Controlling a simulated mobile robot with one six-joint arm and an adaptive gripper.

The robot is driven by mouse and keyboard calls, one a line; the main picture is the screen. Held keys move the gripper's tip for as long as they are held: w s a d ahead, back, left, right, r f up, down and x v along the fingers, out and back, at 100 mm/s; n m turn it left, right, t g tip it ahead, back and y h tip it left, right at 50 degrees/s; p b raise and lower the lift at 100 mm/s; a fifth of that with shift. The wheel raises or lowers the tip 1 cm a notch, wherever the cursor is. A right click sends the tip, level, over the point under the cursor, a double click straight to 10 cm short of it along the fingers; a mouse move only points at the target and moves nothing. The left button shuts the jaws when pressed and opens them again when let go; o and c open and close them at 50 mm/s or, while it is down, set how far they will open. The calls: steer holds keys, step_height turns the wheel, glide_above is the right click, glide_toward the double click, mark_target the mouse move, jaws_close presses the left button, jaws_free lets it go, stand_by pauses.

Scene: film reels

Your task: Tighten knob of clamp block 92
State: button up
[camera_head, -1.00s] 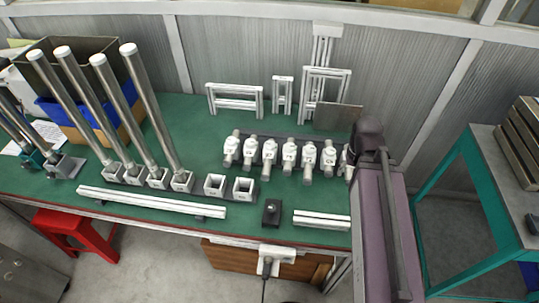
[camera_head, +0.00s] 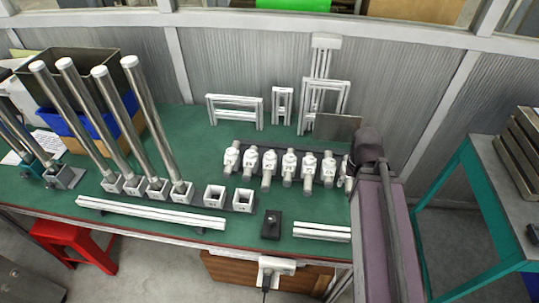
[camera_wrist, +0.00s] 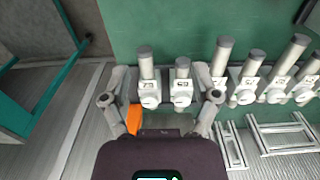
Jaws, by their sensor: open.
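A row of several white clamp blocks (camera_head: 289,162) with grey cylindrical ends stands on the green bench; my arm partly covers its right end. In the wrist view the row runs across the middle, with number labels too small to read surely. I cannot tell which block is 92. My gripper (camera_wrist: 161,74) is open and empty, its fingers spread wide. Two clamp blocks, a left one (camera_wrist: 149,89) and a right one (camera_wrist: 181,87), appear between the fingers in the picture. The right finger overlaps the neighbouring block. Contact cannot be judged. The head view does not clearly show my gripper.
White frames (camera_head: 236,110) stand behind the row, and a grey plate (camera_head: 337,127) is near its right end. A black block (camera_head: 271,224), white rails (camera_head: 151,213) and tall metal tubes (camera_head: 150,118) stand forward and left. A teal-framed table (camera_head: 480,150) is at the right.

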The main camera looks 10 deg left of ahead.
steer(key=shift+o, duration=1)
step_height(320, 180, up, 3)
steer(key=n+p, duration=0.3)
steer(key=n, duration=1.7)
glide_above(270, 155)
steer(key=shift+r, duration=0.2)
steer(key=shift+f, duration=0.25)
step_height(270, 155, down, 13)
steer(key=b, duration=1.3)
steer(key=shift+f, duration=0.15)
